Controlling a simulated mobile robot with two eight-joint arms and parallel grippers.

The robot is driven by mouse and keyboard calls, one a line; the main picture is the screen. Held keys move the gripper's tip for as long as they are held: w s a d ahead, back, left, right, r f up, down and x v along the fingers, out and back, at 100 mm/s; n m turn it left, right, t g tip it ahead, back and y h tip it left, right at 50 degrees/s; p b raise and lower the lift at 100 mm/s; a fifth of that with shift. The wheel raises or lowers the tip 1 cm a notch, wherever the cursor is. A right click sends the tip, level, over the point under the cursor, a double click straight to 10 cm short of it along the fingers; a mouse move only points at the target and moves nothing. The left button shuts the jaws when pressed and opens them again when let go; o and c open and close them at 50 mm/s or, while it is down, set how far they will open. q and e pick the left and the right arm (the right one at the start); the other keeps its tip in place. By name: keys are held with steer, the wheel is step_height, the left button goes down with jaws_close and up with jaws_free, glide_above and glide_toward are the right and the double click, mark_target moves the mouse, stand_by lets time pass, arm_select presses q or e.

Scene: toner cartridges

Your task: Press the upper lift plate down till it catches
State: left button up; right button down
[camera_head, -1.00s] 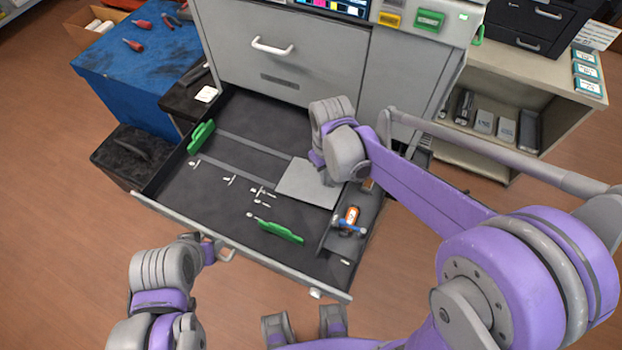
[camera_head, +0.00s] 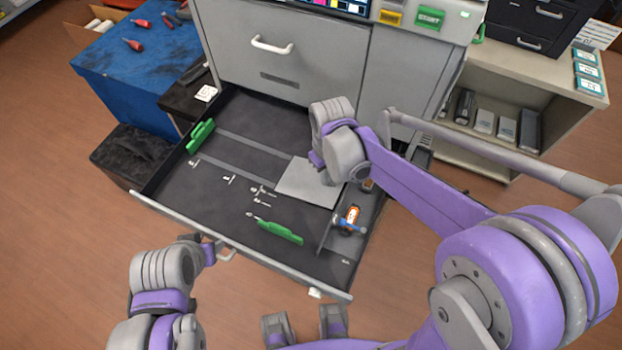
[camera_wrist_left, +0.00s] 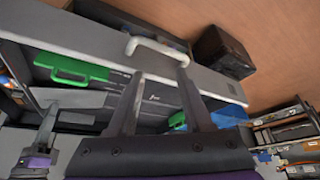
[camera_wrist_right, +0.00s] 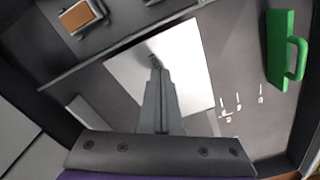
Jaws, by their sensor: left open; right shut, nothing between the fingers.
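The lift plate (camera_head: 304,184) is a flat light-grey panel in the dark pulled-out drawer (camera_head: 232,258), right of its middle. My right gripper (camera_wrist_right: 155,62) is shut with nothing between its fingers, and points down over the plate (camera_wrist_right: 187,72). Its tips appear at or just above the plate's surface; contact cannot be told for sure.
Green handles stand in the drawer at the left (camera_head: 201,136) and front (camera_head: 280,232). A side compartment holds an orange-and-blue part (camera_head: 351,220). The grey cabinet (camera_head: 290,50) rises behind. A blue-topped table (camera_head: 135,60) and a shelf (camera_head: 500,130) flank it.

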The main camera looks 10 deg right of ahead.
steer(key=shift+f+b, duration=1.1)
steer(key=shift+f, duration=0.55)
arm_select(q)
steer(key=f, duration=0.2)
steer(key=shift+s+f, duration=0.3)
arm_select(e)
steer(key=shift+r, duration=0.1)
arm_select(q)
step_height(320, 180, up, 7)
steer(key=w+p, duration=0.2)
steer(key=p, duration=0.4)
steer(key=shift+r, duration=0.2)
arm_select(e)
step_height(320, 180, up, 10)
